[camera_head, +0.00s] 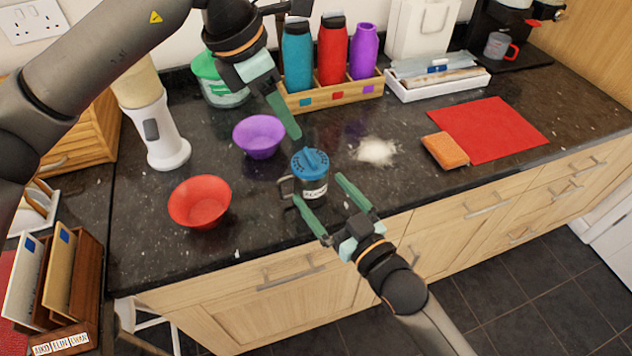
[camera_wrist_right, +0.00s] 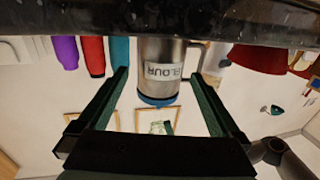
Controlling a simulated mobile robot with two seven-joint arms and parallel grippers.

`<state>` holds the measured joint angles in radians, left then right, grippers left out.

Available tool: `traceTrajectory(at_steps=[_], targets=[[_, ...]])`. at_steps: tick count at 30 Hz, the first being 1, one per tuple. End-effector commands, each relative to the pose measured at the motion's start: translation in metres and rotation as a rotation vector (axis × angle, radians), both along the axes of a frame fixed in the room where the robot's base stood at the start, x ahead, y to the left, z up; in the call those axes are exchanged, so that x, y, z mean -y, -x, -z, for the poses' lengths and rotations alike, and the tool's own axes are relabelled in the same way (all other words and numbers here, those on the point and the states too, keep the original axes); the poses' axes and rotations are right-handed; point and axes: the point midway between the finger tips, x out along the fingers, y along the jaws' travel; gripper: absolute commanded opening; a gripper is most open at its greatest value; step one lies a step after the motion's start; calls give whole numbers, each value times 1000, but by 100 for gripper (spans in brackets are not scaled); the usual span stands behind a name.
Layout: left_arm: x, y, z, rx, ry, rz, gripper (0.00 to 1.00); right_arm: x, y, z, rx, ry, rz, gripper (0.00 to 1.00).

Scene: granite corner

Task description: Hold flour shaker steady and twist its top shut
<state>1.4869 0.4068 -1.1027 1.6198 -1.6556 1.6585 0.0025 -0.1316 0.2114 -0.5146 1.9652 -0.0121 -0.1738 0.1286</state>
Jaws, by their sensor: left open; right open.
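The flour shaker (camera_head: 314,188) stands upright near the counter's front edge. It is a metal cup with a FLOUR label, a side handle and a blue top (camera_head: 310,163). In the right wrist view the shaker (camera_wrist_right: 163,72) appears upside down, its handle to the right. My right gripper (camera_head: 318,189) is open, coming from the front, with its green fingers on either side of the shaker and visible gaps beside it. My left gripper (camera_head: 288,125) is open above and behind the shaker, apart from the top; only one of its fingers shows clearly. I cannot tell whether the top is fully shut.
A red bowl (camera_head: 200,203) and a purple bowl (camera_head: 259,136) stand left of the shaker. A flour pile (camera_head: 376,151), an orange sponge (camera_head: 445,151) and a red mat (camera_head: 490,130) lie to the right. A bottle rack (camera_head: 335,96) stands behind.

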Motion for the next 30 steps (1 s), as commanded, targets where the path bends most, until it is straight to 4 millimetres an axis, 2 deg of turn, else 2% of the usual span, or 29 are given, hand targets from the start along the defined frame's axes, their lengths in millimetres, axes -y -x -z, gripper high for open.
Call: traceTrajectory(at_steps=[3, 7, 19, 30], targets=[[0, 0, 0, 0, 0, 0, 50, -10, -16, -1, 1, -1, -1, 100], [0, 0, 0, 0, 0, 0, 50, -16, -26, 0, 0, 0, 0, 100], [0, 0, 0, 0, 0, 0, 50, -19, -31, 0, -1, 1, 0, 99], [0, 0, 0, 0, 0, 0, 50, -19, -30, 0, -1, 1, 0, 57]])
